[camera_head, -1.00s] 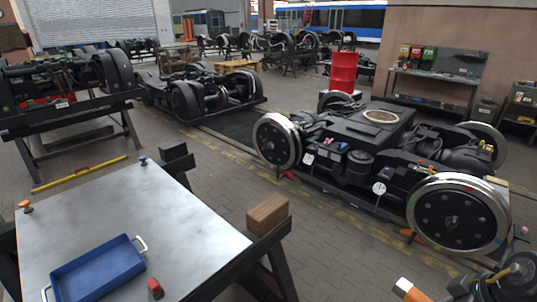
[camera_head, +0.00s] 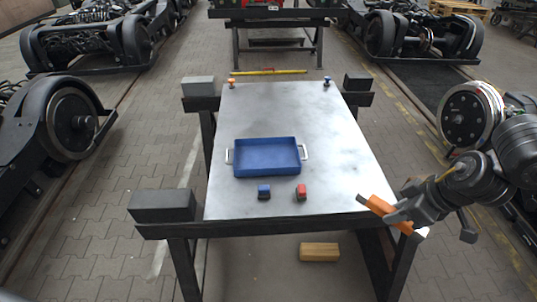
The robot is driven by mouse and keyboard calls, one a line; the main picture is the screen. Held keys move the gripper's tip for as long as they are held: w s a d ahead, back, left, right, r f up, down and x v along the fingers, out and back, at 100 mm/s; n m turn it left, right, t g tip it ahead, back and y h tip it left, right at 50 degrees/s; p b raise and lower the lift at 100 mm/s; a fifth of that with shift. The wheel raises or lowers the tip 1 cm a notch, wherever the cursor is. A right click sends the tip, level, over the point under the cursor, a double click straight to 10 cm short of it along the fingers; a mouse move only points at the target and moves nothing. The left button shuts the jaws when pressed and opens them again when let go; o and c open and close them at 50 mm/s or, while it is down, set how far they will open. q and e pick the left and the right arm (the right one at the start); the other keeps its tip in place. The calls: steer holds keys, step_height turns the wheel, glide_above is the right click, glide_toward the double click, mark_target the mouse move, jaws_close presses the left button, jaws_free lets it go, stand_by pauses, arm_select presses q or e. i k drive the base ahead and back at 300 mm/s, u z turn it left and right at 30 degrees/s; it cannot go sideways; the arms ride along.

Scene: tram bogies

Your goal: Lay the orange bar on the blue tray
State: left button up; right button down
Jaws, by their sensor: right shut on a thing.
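I cannot tell how high the bar is above the tabletop. The blue tray (camera_head: 268,172) lies on the table, left of the bar and farther back. It looks empty and has a white handle on each short side. My left gripper is not in view.
A blue block (camera_head: 264,191) and a red block (camera_head: 300,192) stand on the table (camera_head: 345,140) in front of the tray. Orange and blue knobs sit at the far edge. A wooden block (camera_head: 320,252) lies below the front edge. Bogies (camera_head: 75,120) stand either side.

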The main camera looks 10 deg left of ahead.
mark_target(272, 153)
steer(key=u, duration=0.15)
steer(key=i, duration=1.15)
steer(key=u, duration=0.7)
